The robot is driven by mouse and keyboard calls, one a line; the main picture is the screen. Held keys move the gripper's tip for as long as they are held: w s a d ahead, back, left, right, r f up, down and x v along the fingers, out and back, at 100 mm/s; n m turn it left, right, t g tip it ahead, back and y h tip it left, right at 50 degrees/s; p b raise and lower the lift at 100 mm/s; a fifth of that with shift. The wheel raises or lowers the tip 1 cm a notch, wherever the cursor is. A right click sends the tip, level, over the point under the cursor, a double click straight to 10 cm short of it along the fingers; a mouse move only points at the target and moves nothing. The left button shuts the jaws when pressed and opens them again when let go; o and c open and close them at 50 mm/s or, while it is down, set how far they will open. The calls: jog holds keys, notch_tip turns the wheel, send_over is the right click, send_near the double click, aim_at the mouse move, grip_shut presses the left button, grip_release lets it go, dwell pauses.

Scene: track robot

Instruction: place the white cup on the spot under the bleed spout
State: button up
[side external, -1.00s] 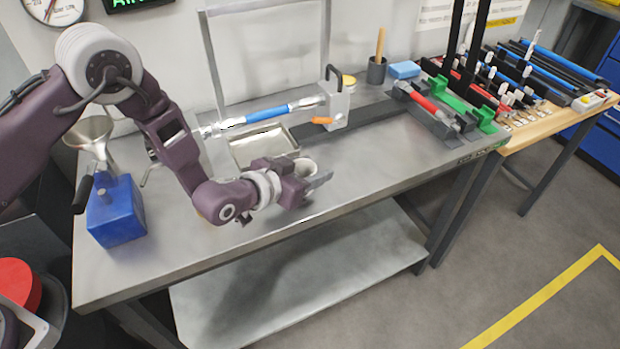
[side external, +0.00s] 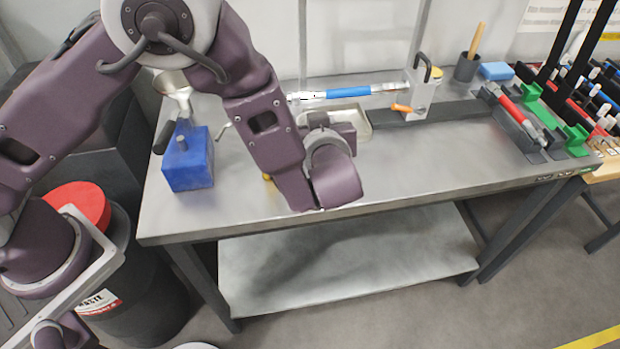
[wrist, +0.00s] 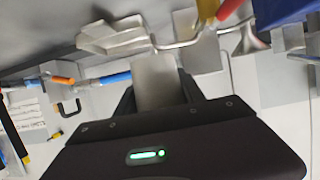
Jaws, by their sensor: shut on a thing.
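My gripper (wrist: 158,92) is shut on the white cup (wrist: 155,72), which shows as a pale grey-white shape between the two fingers in the wrist view. In the side view my own arm hides the cup and the fingertips. A bent metal pipe (wrist: 190,42), which looks like the bleed spout, shows just beyond the cup in the wrist view. I cannot tell the gap between them. The spot under the spout cannot be made out in either view.
A shallow metal tray (side external: 364,132) lies behind my wrist. The bench front right of my wrist is clear.

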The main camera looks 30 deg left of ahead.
jog(key=f, duration=1)
jog(key=shift+s+a, duration=0.2)
jog(key=shift+s, duration=0.1)
jog(key=shift+f, duration=0.1)
jog(key=o, duration=1.3)
jog(key=shift+f, duration=0.1)
